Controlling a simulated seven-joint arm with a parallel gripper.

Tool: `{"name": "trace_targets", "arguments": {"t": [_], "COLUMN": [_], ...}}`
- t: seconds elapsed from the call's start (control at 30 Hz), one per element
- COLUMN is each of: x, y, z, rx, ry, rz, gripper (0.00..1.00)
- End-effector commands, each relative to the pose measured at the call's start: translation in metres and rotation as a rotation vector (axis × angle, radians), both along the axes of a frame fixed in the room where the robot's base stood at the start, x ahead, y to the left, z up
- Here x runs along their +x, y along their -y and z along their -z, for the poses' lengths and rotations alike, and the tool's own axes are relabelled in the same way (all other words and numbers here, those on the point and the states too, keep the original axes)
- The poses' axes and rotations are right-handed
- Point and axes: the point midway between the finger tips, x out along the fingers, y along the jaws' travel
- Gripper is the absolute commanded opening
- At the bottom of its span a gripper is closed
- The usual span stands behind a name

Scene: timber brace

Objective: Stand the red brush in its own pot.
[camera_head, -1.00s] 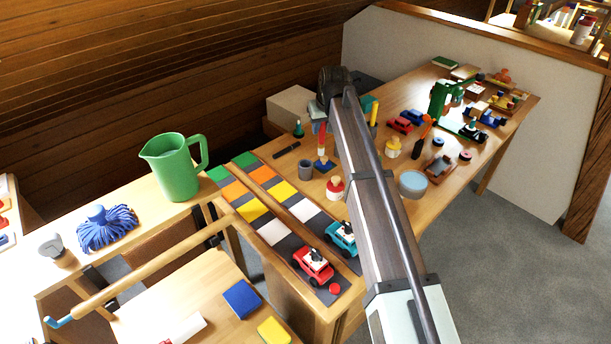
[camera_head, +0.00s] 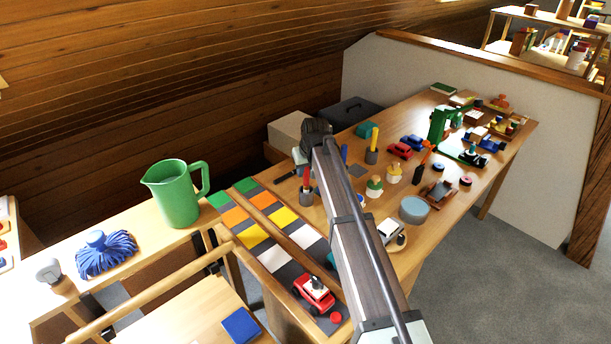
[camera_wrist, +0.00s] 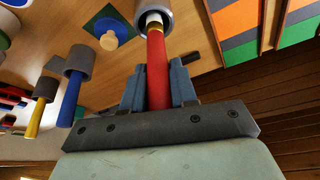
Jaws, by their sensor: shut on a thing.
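My gripper (camera_wrist: 158,88) is shut on the red brush (camera_wrist: 157,75), its two blue-grey fingers on either side of the handle. The brush is roughly upright, with its gold band and pale tip end at the mouth of a grey pot (camera_wrist: 142,8). In the head view the red brush (camera_head: 306,176) stands directly over that grey pot (camera_head: 306,199). The end appears to be within the pot's rim; how deep it reaches I cannot tell.
Nearby, a yellow brush (camera_wrist: 37,118) and a blue brush (camera_wrist: 69,102) stand in their own grey pots. The coloured checked mat (camera_head: 283,217) is beside the pot. A green jug (camera_head: 176,195) stands further left.

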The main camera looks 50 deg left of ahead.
Motion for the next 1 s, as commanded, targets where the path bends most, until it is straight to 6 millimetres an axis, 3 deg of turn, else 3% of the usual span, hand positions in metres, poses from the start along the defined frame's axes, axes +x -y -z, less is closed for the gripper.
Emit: {"name": "trace_targets", "arguments": {"t": [0.2,0.6,0.63,0.87,1.0], "x": [0.000,0.000,0.000,0.000,0.000], "y": [0.000,0.000,0.000,0.000,0.000], "z": [0.024,0.027,0.026,0.026,0.026], "rx": [-0.001,0.000,0.000,0.000,0.000], "ry": [0.000,0.000,0.000,0.000,0.000], "rz": [0.000,0.000,0.000,0.000,0.000], "gripper": [0.00,0.00,0.30,0.52,0.53]}}
